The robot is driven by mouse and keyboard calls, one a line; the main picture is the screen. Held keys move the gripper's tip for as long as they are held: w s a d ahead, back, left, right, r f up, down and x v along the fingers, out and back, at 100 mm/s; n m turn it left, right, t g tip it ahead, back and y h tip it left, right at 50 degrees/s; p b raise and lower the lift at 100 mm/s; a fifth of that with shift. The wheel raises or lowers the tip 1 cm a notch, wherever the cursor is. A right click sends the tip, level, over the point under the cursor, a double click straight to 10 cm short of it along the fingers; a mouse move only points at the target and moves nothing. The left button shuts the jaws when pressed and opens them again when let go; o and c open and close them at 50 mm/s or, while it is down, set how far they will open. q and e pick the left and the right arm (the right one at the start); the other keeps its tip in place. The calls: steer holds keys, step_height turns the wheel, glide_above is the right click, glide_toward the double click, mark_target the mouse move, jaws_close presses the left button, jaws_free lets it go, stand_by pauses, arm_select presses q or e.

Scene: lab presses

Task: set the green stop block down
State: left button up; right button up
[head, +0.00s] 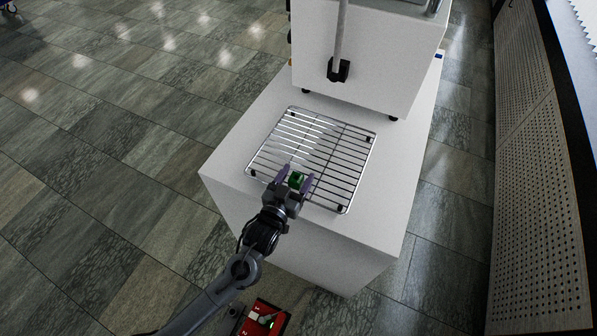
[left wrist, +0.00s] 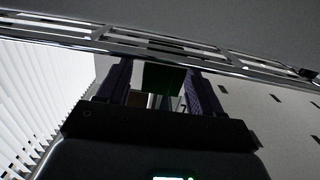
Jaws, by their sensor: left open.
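The small green stop block (head: 297,179) is at the front part of a wire rack (head: 341,148) on a white stand. My left gripper (head: 296,175) is open, with its purple fingers on either side of the block. The left wrist view also shows the green block (left wrist: 163,78), dark, between the two fingers of my left gripper (left wrist: 160,82). Whether a finger touches the block, or whether it rests on the rack, I cannot tell. My right gripper is in neither view.
A white press body (head: 365,60) with a grey lever (head: 340,40) stands behind the rack. The white stand top (head: 395,165) is bare around the rack. A perforated panel (head: 540,190) stands at the right, beyond open tiled floor.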

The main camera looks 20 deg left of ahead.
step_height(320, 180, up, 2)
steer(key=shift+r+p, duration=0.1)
steer(key=shift+p, duration=0.8)
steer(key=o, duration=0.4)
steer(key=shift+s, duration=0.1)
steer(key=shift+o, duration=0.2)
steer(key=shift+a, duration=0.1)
arm_select(q)
steer(key=s+a+f+g, duration=0.2)
steer(key=s+g, duration=0.5)
steer(key=s, duration=0.7)
steer(key=s+a+f+m+g, duration=0.1)
steer(key=s+g, duration=0.5)
steer(key=s, duration=0.8)
step_height(320, 180, down, 2)
steer(key=shift+s+a+f+g+y, duration=0.1)
steer(key=shift+s+a+g+y, duration=0.3)
steer(key=shift+a, duration=0.45)
